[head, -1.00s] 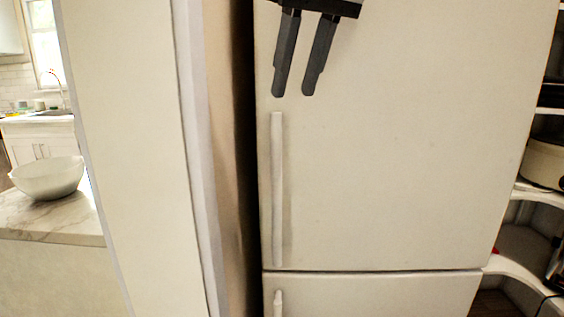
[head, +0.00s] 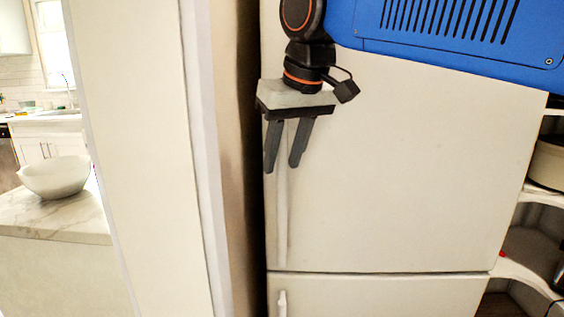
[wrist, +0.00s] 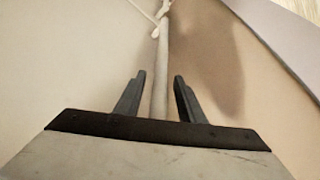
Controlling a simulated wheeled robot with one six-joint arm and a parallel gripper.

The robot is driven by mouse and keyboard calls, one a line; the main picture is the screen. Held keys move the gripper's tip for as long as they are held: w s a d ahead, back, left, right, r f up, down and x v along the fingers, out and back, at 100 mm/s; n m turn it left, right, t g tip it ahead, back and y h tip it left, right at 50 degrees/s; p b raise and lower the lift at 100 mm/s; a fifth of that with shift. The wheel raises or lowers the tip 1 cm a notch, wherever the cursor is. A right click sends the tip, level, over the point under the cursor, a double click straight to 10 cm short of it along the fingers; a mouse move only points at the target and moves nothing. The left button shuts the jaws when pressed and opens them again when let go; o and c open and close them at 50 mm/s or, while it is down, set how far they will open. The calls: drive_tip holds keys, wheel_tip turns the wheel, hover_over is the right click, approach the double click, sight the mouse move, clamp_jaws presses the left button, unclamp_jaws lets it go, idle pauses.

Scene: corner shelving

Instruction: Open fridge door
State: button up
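The white fridge's upper door (head: 400,180) is shut, with its long vertical handle (head: 282,230) near its left edge. My gripper (head: 282,169) is in front of the handle's upper part and hides some of it. Its two dark fingers are open and point downward in the head view. In the wrist view the handle (wrist: 161,55) runs lengthwise between the open fingers (wrist: 160,76), with a gap on each side. I cannot tell how deep the handle sits between them.
The lower fridge door (head: 390,294) is shut, with its own handle (head: 282,303). A wall edge (head: 150,170) stands close on the left. Curved white shelves (head: 520,270) are on the right. A bowl (head: 55,177) sits on a marble counter at far left.

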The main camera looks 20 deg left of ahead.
drive_tip(key=shift+x, duration=0.75)
drive_tip(key=shift+c, duration=0.4)
clamp_jaws()
drive_tip(key=shift+s, duration=0.15)
